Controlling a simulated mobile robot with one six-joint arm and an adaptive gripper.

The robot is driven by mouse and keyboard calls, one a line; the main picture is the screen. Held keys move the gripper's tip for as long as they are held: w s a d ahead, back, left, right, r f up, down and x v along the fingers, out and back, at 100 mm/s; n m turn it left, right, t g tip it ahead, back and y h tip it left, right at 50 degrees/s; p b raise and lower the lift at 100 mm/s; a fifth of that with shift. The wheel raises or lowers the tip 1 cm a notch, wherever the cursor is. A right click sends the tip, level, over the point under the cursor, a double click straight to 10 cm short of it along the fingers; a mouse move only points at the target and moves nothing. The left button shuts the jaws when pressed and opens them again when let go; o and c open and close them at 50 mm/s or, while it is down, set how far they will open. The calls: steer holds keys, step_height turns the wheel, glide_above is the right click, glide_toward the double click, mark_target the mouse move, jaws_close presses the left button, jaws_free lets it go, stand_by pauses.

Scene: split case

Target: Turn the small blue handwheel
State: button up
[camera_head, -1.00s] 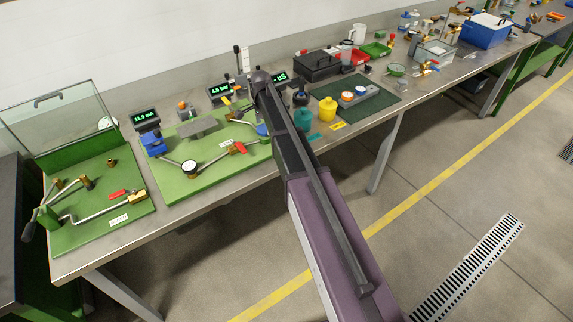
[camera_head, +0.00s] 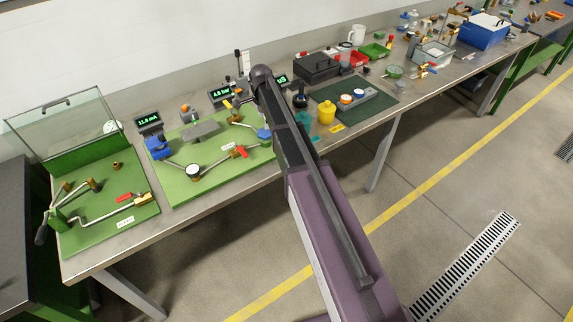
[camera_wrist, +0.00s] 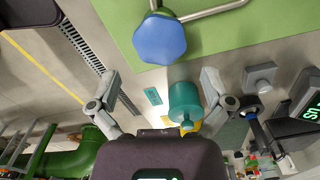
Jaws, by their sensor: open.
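The small blue handwheel (camera_wrist: 160,38) is large near the top of the wrist view, mounted at the edge of a green board (camera_wrist: 225,40). In the head view, the handwheel (camera_head: 264,133) shows just left of my arm, at the right edge of the green board (camera_head: 185,187). My gripper (camera_wrist: 160,90) is open in the wrist view, its two grey fingers spread wide with nothing held between them. The handwheel appears beyond and above the fingertips, not touching them. My gripper is hidden behind my arm in the head view.
A teal container (camera_wrist: 185,100) appears near the right finger in the wrist view. A yellow container (camera_head: 326,110) stands right of my arm. A pipe with a gauge (camera_head: 193,170) and red lever (camera_head: 241,152) lies left of the handwheel. Digital displays (camera_head: 220,95) stand behind.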

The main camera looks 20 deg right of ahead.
mark_target(265, 132)
steer(key=shift+r+p, duration=4.4)
steer(key=shift+r, duration=0.3)
steer(key=s+f+n+b, duration=0.2)
steer(key=s+n, duration=0.6)
steer(key=s, duration=0.6)
steer(key=s+f+n+b, duration=0.3)
steer(key=s+n, duration=0.6)
steer(key=s, duration=0.6)
steer(key=shift+d+f, duration=0.15)
steer(key=shift+w, duration=0.1)
